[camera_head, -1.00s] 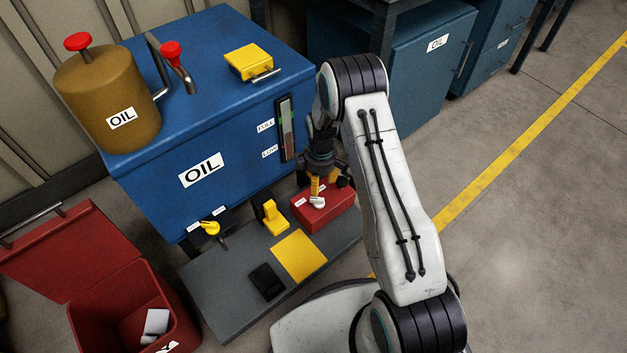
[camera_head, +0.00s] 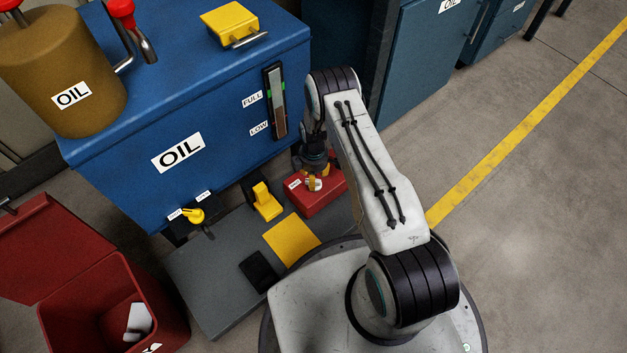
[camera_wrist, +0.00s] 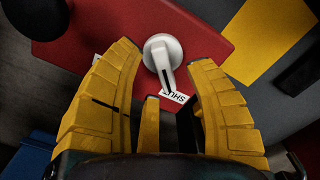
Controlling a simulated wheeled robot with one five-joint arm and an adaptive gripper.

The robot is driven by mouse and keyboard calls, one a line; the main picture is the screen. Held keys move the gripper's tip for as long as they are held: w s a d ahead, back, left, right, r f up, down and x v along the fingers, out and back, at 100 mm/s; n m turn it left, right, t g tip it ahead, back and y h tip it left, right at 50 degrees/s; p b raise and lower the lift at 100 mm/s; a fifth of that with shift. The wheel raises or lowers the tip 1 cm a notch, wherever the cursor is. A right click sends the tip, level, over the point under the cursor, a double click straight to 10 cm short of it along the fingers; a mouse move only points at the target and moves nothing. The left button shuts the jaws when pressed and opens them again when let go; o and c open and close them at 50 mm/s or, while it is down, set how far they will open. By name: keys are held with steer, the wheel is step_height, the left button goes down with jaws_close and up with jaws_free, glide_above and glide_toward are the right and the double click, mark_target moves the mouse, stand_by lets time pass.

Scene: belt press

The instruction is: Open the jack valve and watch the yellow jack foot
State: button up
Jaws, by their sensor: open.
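The jack valve is a white round knob with a short lever (camera_wrist: 161,50) on top of a red box (camera_head: 318,201). In the wrist view the lever points at the label reading SHUT (camera_wrist: 172,97). My gripper (camera_wrist: 165,62) is open, with one yellow finger on each side of the lever, and I see no grip on it. In the head view my gripper (camera_head: 314,182) is right over the valve and hides most of it. A yellow upright piece (camera_head: 265,201), perhaps the jack foot, stands on the grey plate (camera_head: 210,270) left of the red box.
A blue oil tank (camera_head: 220,130) with a level gauge stands close behind. A yellow-handled valve (camera_head: 193,215) is at its lower left. A yellow square (camera_head: 291,240) and black pad (camera_head: 258,271) lie on the plate. An open red bin (camera_head: 110,310) is at left; floor at right is clear.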

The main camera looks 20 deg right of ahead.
steer(key=shift+f, duration=0.95)
steer(key=shift+c, duration=0.3)
jaws_close()
